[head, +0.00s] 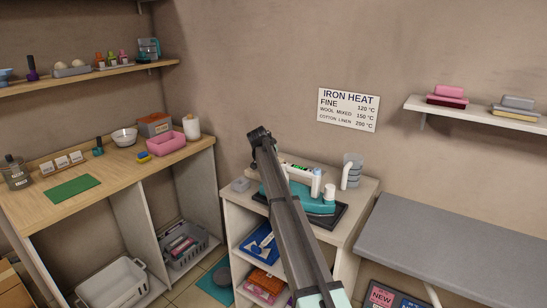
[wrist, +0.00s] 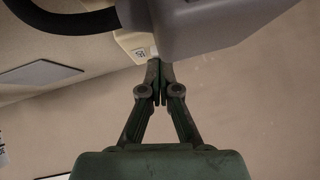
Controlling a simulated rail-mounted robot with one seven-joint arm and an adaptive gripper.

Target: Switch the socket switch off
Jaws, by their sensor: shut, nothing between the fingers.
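In the wrist view my gripper (wrist: 160,66) is shut, with its dark fingertips together and nothing between them. Just beyond the tips is a cream box (wrist: 137,44) with a small pale patch carrying dark marks, probably the socket with its switch. The fingertips overlap its lower right edge in the picture; I cannot tell whether they touch it. The switch's position cannot be read. In the head view my arm reaches up over the ironing stand, and the socket and my fingertips cannot be made out there.
A large grey body (wrist: 220,25) and a thick black cable (wrist: 65,22) crowd the top of the wrist view. In the head view a teal iron (head: 318,203) stands on a white cabinet (head: 346,236) under my arm.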

